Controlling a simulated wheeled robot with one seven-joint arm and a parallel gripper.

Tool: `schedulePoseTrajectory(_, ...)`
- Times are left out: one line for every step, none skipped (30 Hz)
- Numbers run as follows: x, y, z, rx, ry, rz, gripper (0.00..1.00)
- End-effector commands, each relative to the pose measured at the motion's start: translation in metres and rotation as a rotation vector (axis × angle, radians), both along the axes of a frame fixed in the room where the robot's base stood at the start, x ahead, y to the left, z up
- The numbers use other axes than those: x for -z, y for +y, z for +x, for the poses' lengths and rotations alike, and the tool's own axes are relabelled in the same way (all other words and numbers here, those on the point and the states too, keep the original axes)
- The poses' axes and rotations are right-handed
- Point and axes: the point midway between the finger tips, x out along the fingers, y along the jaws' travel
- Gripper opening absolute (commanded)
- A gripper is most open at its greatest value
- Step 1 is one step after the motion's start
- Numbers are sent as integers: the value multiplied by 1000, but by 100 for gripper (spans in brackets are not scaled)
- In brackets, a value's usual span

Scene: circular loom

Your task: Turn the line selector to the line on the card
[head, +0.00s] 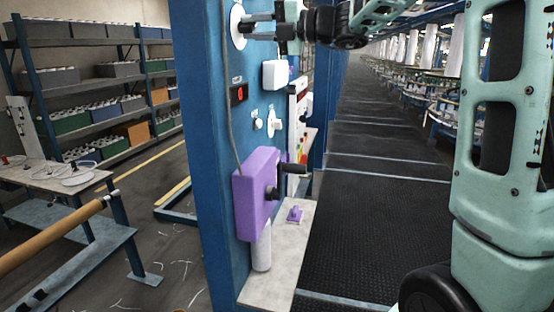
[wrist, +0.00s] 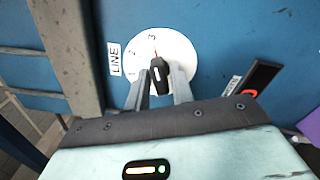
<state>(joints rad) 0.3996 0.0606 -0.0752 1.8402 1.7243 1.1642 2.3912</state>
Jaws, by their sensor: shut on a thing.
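The line selector is a white round dial (wrist: 181,50) on the blue panel, with a LINE label (wrist: 115,59) beside it. A black knob (wrist: 160,76) sits at its centre. A red pointer mark runs up from the knob close to the printed 3; a 2 shows to the left, and other marks are hard to read. My gripper (wrist: 163,88) has its two fingers on either side of the knob, shut on it. In the head view my gripper (head: 247,24) reaches the dial (head: 236,27) at the top of the panel. I cannot make out a card with a line number.
A black display (head: 238,93) with a red mark sits below the dial. Lower are a white box (head: 275,74), a white switch (head: 273,122) and a purple box (head: 256,195) with a black crank. A clear aisle (head: 385,210) lies to the right.

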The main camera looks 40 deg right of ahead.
Motion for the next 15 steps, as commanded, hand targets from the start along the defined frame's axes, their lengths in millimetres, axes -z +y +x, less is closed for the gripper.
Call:
schedulePoseTrajectory(0,-1,0,1,0,0,32)
schedulePoseTrajectory(0,-1,0,1,0,-1,36)
schedulePoseTrajectory(0,-1,0,1,0,-1,36)
schedulePoseTrajectory(0,-1,0,1,-1,-2,36)
schedulePoseTrajectory(0,-1,0,1,-1,-2,36)
schedulePoseTrajectory(0,0,0,1,-1,-2,36)
schedulePoseTrajectory(0,0,0,1,-1,-3,36)
schedulePoseTrajectory(0,0,0,1,-1,-3,36)
schedulePoseTrajectory(0,-1,0,1,-1,-3,36)
schedulePoseTrajectory(0,-1,0,1,-1,-3,36)
schedulePoseTrajectory(0,-2,-2,1,-2,-3,36)
schedulePoseTrajectory(0,-4,-4,2,-2,-3,36)
schedulePoseTrajectory(-1,-6,-7,3,-3,-3,36)
schedulePoseTrajectory(-1,-9,-10,4,-3,-4,36)
schedulePoseTrajectory(-1,-12,-14,4,-4,-4,36)
